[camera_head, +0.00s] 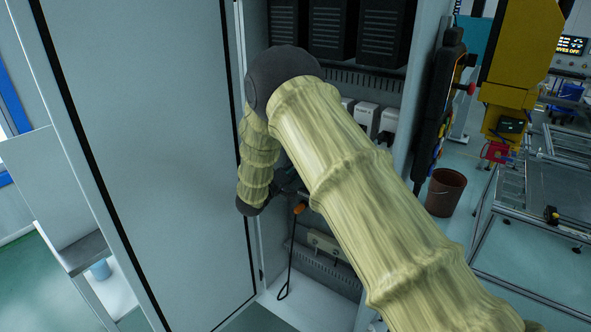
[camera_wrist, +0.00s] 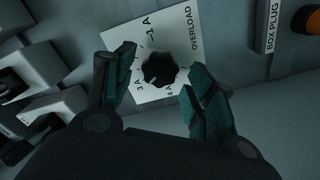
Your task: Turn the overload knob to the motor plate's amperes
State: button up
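The overload knob (camera_wrist: 159,70) is a black, lobed dial on a white plate (camera_wrist: 176,28) marked OVERLOAD in the wrist view. The readable marks around it include 1 A, 3 A and 4 A; I cannot tell where the knob points. My gripper (camera_wrist: 157,86) is open, with one teal-padded finger on each side of the knob. The fingers look apart from it, though the depth gap is hard to judge. I cannot make out a motor plate in either view.
An open cabinet (camera_head: 385,55) surrounds my arm, with its grey door (camera_head: 150,150) at left. White modules (camera_head: 367,117) sit inside. A BOX PLUG label (camera_wrist: 269,25) is right of the knob.

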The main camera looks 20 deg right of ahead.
jog(key=shift+d, duration=0.1)
jog(key=v, duration=1.2)
jog(key=shift+f, duration=0.1)
